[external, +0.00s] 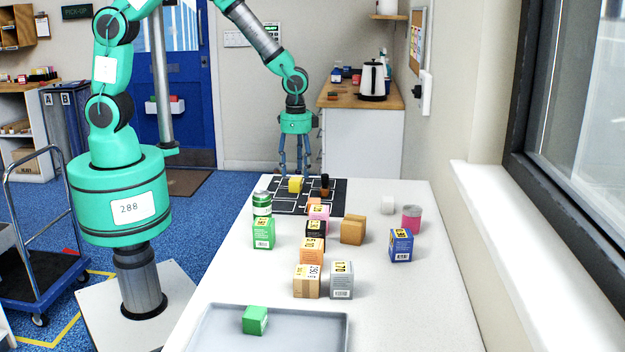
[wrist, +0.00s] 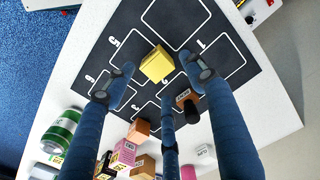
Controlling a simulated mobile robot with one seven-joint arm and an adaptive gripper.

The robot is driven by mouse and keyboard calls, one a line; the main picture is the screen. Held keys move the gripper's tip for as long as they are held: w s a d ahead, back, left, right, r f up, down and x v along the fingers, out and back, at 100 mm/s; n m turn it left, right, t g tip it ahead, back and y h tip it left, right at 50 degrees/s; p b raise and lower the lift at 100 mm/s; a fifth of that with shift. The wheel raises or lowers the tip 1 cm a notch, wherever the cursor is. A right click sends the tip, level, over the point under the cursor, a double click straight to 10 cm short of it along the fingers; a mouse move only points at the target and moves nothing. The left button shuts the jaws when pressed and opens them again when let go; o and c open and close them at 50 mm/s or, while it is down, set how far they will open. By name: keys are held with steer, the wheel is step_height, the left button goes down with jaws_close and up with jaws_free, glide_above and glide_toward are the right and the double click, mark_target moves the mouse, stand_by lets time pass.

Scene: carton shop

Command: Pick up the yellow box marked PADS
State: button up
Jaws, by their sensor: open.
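A small yellow box (external: 295,184) stands on the black mat (external: 335,208) with white lines at the far end of the white table. It also shows in the wrist view as a yellow box (wrist: 157,64), tilted in the picture, with no readable marking. My gripper (external: 296,168) is above the mat near the yellow box. In the wrist view my gripper (wrist: 150,85) has its blue fingers spread apart, with the yellow box showing between and beyond their tips. The gripper is open and holds nothing.
A dark bottle (external: 324,186) stands on the mat right of the yellow box. A green can (external: 262,204) is at the mat's near left corner. Several boxes, including a pink one (external: 319,214), stand nearer. A grey tray (external: 215,330) holds a green box (external: 255,320).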

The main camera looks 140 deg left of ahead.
mark_target(296, 179)
steer(key=shift+d+f+b, duration=0.1)
steer(key=shift+f+b, duration=0.45)
steer(key=shift+f, duration=1.75)
steer(key=c, duration=1.1)
